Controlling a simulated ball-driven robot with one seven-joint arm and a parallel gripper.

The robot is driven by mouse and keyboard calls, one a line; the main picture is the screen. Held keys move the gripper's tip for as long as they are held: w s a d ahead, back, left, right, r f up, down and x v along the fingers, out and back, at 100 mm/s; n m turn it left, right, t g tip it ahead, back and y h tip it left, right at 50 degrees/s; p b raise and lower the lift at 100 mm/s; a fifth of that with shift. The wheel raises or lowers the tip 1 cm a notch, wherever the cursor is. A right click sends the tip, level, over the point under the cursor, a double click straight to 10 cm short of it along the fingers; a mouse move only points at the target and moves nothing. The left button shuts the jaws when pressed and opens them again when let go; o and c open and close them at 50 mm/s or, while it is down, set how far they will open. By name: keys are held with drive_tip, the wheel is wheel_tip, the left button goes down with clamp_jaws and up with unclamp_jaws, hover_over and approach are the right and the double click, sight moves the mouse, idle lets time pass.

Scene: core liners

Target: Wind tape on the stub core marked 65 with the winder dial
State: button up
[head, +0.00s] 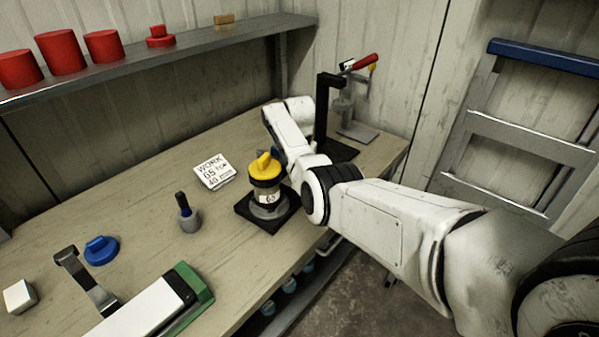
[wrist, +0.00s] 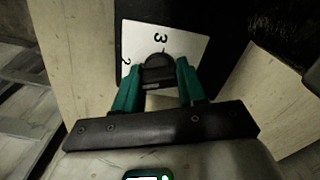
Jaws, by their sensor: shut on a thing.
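The stub core (head: 270,199), with a label that seems to read 65, stands upright on a square black base (head: 246,212) and has a yellow cap with a grip (head: 264,167) on top. In the wrist view my gripper (wrist: 158,76) has its teal fingers closed on the black knob of the winder dial (wrist: 157,64). The knob sits on a white dial plate (wrist: 188,44) where the figures 3 and 2 show. In the head view my arm hides the dial and fingertips. Tape on the core cannot be made out.
A card (head: 213,171) reading WORK 65 lies left of the core. A black post (head: 325,110) stands beside my wrist, with a red-handled clamp (head: 362,64) behind. Red cylinders (head: 60,52) line the shelf.

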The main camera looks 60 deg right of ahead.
drive_tip(key=o, duration=1.1)
drive_tip(key=shift+c, duration=0.2)
drive_tip(key=shift+r, duration=0.15)
wheel_tip(320, 180, up, 11)
drive_tip(key=shift+f+b, duration=0.2)
drive_tip(key=shift+b, duration=0.25)
